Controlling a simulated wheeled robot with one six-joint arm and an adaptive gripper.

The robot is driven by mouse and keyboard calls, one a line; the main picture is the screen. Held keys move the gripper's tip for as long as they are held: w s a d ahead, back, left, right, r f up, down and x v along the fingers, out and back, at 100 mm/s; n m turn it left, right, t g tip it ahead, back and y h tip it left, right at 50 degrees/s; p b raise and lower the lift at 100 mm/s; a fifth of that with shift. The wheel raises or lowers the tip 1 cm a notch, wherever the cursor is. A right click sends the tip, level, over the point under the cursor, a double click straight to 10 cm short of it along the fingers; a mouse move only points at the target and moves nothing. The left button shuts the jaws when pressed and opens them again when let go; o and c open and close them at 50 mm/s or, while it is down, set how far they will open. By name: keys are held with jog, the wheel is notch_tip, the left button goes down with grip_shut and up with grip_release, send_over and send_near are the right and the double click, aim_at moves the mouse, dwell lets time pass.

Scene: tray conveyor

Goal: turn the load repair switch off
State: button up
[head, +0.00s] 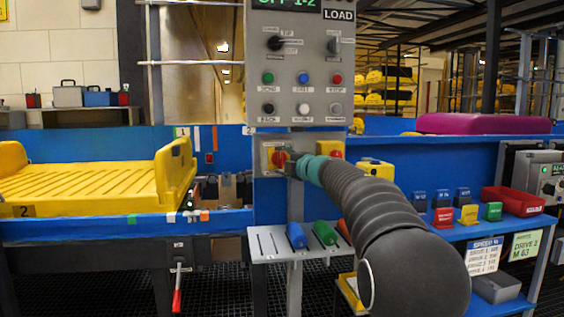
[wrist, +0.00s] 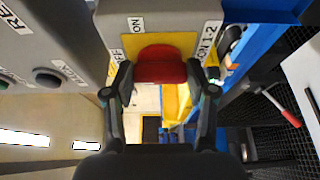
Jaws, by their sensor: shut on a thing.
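A red rotary switch knob on a yellow plate (wrist: 178,42) shows in the wrist view. The knob (wrist: 160,65) lies between the two dark fingers of my gripper (wrist: 160,74), which is shut on it. An "ON" label is above the knob, and a partly hidden label is to its left. In the head view the knob (head: 279,158) sits on the left of a grey box under the LOAD panel (head: 298,90), with my gripper (head: 291,166) at it. The knob's exact setting is hard to tell.
A second red switch (head: 336,154) on yellow sits right of my gripper, close to my arm. A shelf (head: 268,241) with blue and green handles is below. A yellow tray (head: 85,185) lies on the left conveyor. A red bin (head: 512,201) stands on the right bench.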

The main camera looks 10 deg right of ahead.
jog(key=o, duration=1.2)
jog(key=shift+c, duration=0.2)
jog(key=v, duration=1.2)
